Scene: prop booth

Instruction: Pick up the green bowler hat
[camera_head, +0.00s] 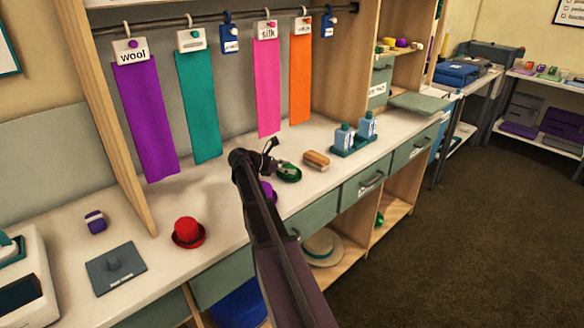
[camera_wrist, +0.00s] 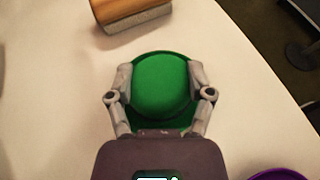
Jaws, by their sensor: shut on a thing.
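The green bowler hat (camera_head: 290,174) sits on the white counter, partly hidden behind my arm's end in the head view. In the wrist view the green bowler hat (camera_wrist: 162,85) shows its round crown from above, with its brim around it. My gripper (camera_wrist: 161,78) has one finger on each side of the crown, shut on it. My gripper (camera_head: 272,162) also shows in the head view at the hat's upper left. I cannot tell whether the brim touches the counter.
A wooden brush (camera_head: 316,160) lies just beyond the hat, and a purple hat (camera_head: 268,191) is close by, partly behind my arm. A red hat (camera_head: 187,232) stands to the left. Blue bottles (camera_head: 345,138) stand on a tray to the right. Fabric strips hang above the counter.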

